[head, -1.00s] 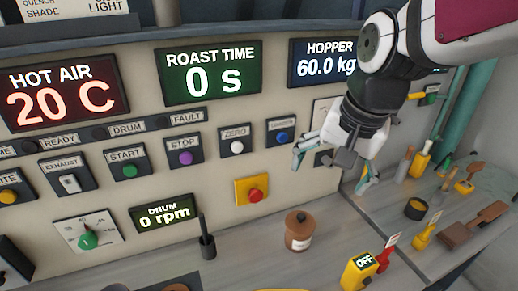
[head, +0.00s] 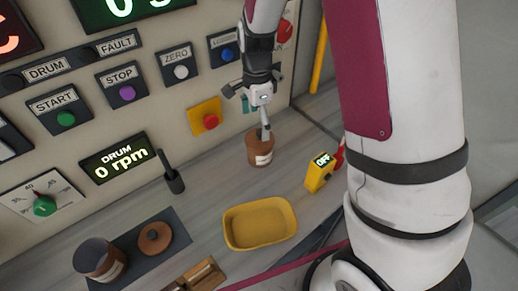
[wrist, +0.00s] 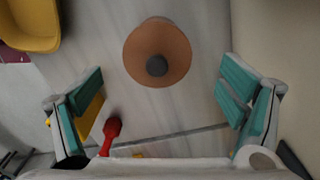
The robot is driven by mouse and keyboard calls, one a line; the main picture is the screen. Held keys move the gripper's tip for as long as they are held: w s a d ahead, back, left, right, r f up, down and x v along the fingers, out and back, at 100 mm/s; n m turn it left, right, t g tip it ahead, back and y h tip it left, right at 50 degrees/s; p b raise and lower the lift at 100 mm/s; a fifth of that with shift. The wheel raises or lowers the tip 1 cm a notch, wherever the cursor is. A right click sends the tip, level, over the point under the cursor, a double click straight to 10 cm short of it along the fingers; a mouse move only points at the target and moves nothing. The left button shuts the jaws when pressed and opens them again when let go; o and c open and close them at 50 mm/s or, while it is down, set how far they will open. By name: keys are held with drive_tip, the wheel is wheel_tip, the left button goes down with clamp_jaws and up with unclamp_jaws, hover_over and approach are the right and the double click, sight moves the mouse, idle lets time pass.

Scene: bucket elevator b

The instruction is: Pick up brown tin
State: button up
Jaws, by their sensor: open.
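The brown tin (head: 260,152), with a brown lid and a pale label, stands upright on the grey counter below the red button. In the wrist view its round lid with a dark knob (wrist: 157,52) lies ahead of and between my fingers. My gripper (head: 262,117) is open and empty, pointing down above the tin. In the wrist view the teal finger pads of my gripper (wrist: 160,95) are spread wide, one on each side. In the head view one finger overlaps the tin's top; I cannot tell whether it touches.
A yellow tray (head: 260,224) sits in front of the tin. A yellow box marked OFF (head: 320,172) stands to its right, with a red-handled item (wrist: 110,133) close by. Another dark-lidded jar (head: 99,258) stands at front left. The panel wall (head: 215,75) rises behind.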

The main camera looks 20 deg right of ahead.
sight(258, 132)
wheel_tip(258, 132, down, 6)
drive_tip(key=shift+r, duration=0.1)
drive_tip(key=f, duration=0.1)
drive_tip(key=f+p, duration=0.1)
drive_tip(key=f, duration=0.2)
drive_tip(key=shift+s+d+f+p, duration=0.2)
drive_tip(key=shift+s+d+p, duration=0.05)
drive_tip(key=shift+p, duration=0.05)
drive_tip(key=shift+w+f, duration=0.1)
drive_tip(key=shift+f, duration=0.4)
drive_tip(key=c, duration=1.2)
drive_tip(key=shift+o, duration=0.2)
